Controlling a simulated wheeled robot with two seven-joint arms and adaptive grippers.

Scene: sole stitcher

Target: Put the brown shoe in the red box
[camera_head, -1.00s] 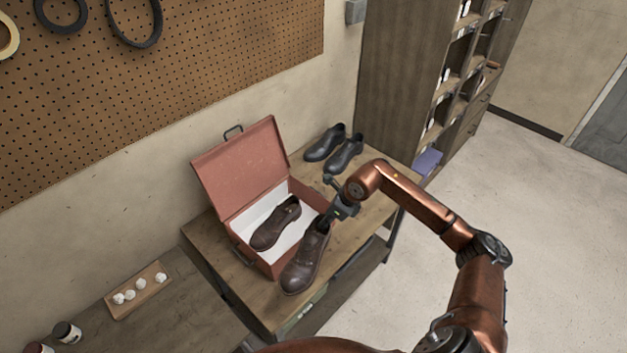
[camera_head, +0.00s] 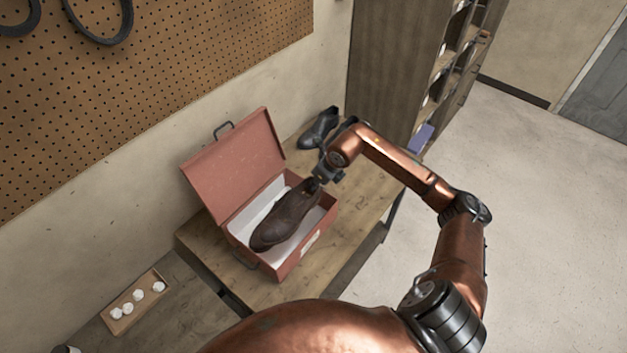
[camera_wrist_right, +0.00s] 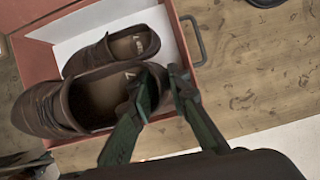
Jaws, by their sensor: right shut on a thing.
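The red box (camera_head: 235,166) stands on the wooden table with its lid open and white lining inside. My right gripper (camera_head: 319,180) is shut on the heel rim of a brown shoe (camera_head: 284,220). It holds this shoe over the box opening, toe towards the lower left. Whether the shoe touches the box or its contents I cannot tell. In the right wrist view the gripper (camera_wrist_right: 162,82) pinches the rim of the held shoe (camera_wrist_right: 45,108). A second brown shoe (camera_wrist_right: 122,46) lies in the box beyond it; the held shoe covers it in the head view. My left gripper is out of view.
A black shoe (camera_head: 320,128) stands on the table behind the box, partly near my right arm. A small wooden tray (camera_head: 137,303) with white round pieces is at the lower left. A shelf cabinet (camera_head: 395,75) stands behind.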

